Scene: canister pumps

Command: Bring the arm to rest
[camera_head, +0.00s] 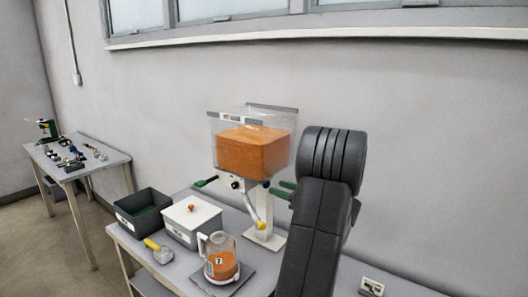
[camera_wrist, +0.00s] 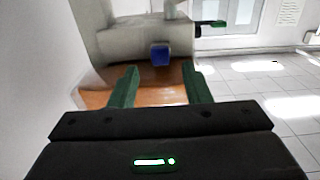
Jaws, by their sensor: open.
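My gripper (camera_head: 275,188) has green fingers, and its dark arm rises at the right of the head view. The fingers point left, close beside the body of the canister pump (camera_head: 236,184); I cannot tell whether they touch it. The pump's clear tank holds an orange mass (camera_head: 252,150). In the wrist view, my gripper (camera_wrist: 160,86) is open, with a gap between its fingers and nothing gripped. Beyond the fingers are the orange mass (camera_wrist: 150,97), a pale body (camera_wrist: 135,42) and a blue block (camera_wrist: 160,55).
A jug with orange contents (camera_head: 221,264) stands on a dark plate (camera_head: 238,282). A white lidded box (camera_head: 190,222), a grey bin (camera_head: 135,223) and a yellow-handled scoop (camera_head: 163,255) are left of it. Another table (camera_head: 108,156) with small items stands far left. The wall is close behind.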

